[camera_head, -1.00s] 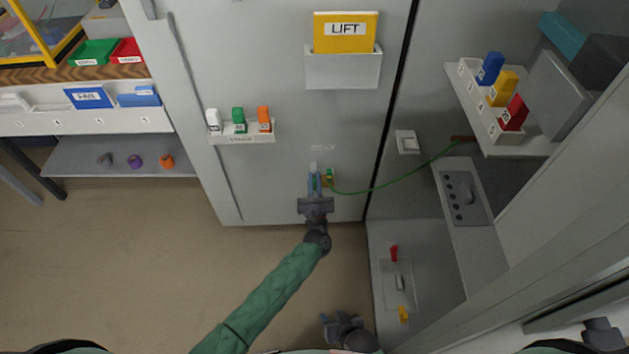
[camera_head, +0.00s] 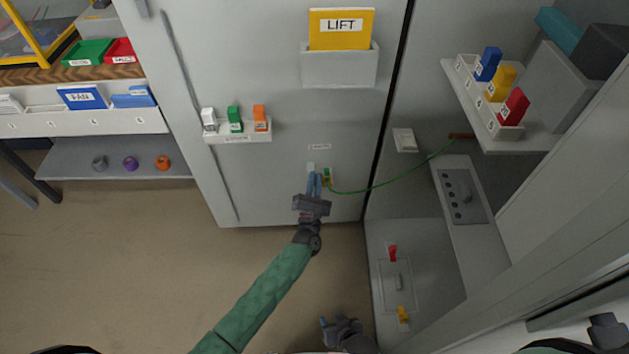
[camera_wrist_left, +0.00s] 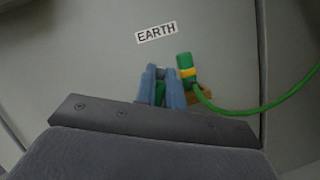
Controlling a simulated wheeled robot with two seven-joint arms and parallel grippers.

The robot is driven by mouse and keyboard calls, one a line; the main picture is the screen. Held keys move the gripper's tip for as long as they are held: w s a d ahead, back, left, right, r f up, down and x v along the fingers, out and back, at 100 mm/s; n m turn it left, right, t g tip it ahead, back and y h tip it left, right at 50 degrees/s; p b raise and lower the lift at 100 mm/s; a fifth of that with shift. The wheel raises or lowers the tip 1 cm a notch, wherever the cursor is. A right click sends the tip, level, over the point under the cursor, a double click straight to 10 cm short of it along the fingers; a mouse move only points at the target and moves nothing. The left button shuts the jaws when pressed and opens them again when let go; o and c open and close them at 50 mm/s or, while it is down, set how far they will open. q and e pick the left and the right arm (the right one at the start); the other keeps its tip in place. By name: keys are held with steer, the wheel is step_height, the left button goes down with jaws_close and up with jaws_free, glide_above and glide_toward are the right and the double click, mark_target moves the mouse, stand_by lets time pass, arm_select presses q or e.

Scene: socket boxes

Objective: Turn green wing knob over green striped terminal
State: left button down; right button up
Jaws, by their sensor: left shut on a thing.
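The green plug with a yellow stripe (camera_wrist_left: 186,68), with its green cable (camera_wrist_left: 250,110), sits at the cabinet panel below the EARTH label (camera_wrist_left: 156,32). In the head view the striped terminal (camera_head: 327,174) shows small. My left gripper (camera_head: 314,180) is at the panel just left of it. In the wrist view its blue fingers (camera_wrist_left: 161,84) are closed around a small green piece (camera_wrist_left: 160,94), apparently the wing knob, mostly hidden by the fingers. My right gripper (camera_head: 335,322) is low at the bottom of the head view, away from the panel, its jaw opening unclear.
The green cable runs right to the side wall. A small rack (camera_head: 238,137) with white, green and orange pieces is up left. A yellow LIFT folder (camera_head: 340,30) sits in a holder above. A shelf (camera_head: 540,145) with blue, yellow and red pieces is at right.

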arm_select(q)
steer(key=c, duration=1.5)
jaws_free()
steer(key=shift+n, duration=0.3)
